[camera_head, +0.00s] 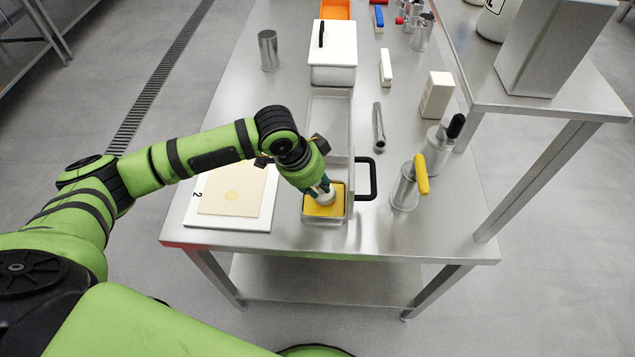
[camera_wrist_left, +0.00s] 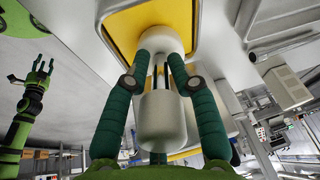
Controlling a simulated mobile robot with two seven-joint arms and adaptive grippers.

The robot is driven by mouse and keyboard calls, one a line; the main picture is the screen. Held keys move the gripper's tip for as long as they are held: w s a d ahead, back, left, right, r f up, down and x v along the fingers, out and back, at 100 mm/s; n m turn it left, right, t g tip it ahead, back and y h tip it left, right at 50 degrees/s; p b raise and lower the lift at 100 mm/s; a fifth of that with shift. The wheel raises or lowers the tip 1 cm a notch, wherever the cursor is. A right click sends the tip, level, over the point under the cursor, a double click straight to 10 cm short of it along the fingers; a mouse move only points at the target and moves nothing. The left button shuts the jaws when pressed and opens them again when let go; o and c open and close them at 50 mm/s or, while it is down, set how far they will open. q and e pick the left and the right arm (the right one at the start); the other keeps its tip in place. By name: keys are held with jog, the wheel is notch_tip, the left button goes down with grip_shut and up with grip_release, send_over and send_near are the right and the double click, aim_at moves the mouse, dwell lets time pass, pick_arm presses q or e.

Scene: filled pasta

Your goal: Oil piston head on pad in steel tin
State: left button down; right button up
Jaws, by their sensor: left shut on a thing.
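The steel tin (camera_head: 309,219) stands near the front of the table, with a yellow pad (camera_head: 318,210) inside. My left gripper (camera_head: 325,190) is over the tin, shut on a pale piston (camera_head: 327,198). In the left wrist view the green fingers (camera_wrist_left: 162,85) close around the piston (camera_wrist_left: 162,120), which has a whitish head (camera_wrist_left: 160,40), dark thin rods and a whitish cylinder. The head is at the yellow pad (camera_wrist_left: 150,25) and seems to touch it; the exact contact is hidden. My right gripper (camera_wrist_left: 40,70) shows at the left of the wrist view, fingers spread and empty.
A board (camera_head: 200,217) with a pale sheet (camera_head: 225,187) lies left of the tin. A long grey tray (camera_head: 328,110) and a black handle (camera_head: 372,178) are close behind and right. A yellow-handled steel tool (camera_head: 404,190) stands further right. A white lidded box (camera_head: 332,73) is farther back.

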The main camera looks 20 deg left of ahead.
pick_arm(q)
jog(key=shift+s+f+p, duration=0.1)
jog(key=shift+p, duration=0.2)
dwell(1.2)
notch_tip(320, 180, up, 7)
jog(key=p, duration=0.8)
jog(key=shift+p, duration=0.3)
dwell(0.6)
jog(key=shift+d+r, duration=0.1)
jog(key=shift+r, duration=0.25)
jog(key=s+a+r+n+y+b, duration=0.3)
jog(key=s+r+n+y+b, duration=0.1)
jog(key=s+r+n, duration=0.4)
notch_tip(320, 180, up, 2)
jog(key=n, duration=0.4)
jog(key=shift+t, duration=0.4)
